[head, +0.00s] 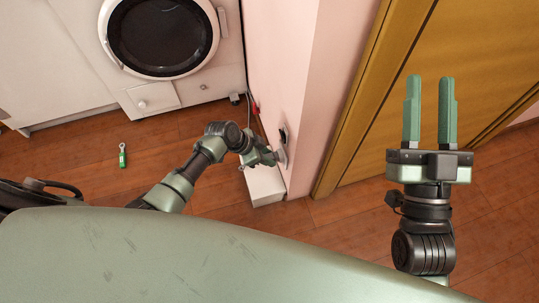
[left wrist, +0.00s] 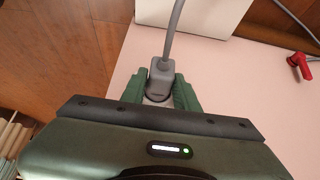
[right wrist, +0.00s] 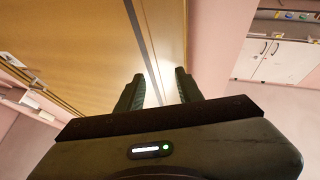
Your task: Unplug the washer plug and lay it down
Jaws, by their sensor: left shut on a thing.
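The grey washer plug (left wrist: 161,72) is between the two green fingers of my left gripper (left wrist: 160,92) in the left wrist view, with its grey cable (left wrist: 174,35) running up. My left gripper (head: 272,156) is shut on it beside the pink wall in the head view. The plug is close to the wall; whether its pins sit in a socket is hidden by the fingers and plug body. The white washer (head: 228,60) with its round dark door stands at the back. My right gripper (head: 428,85) is open and empty, raised in front of the wooden door.
A white box (head: 264,187) stands on the floor against the wall below my left gripper. A red-handled tap (left wrist: 300,65) is on the wall. A small green object (head: 122,155) lies on the wooden floor at left. Open floor (head: 75,150) surrounds it.

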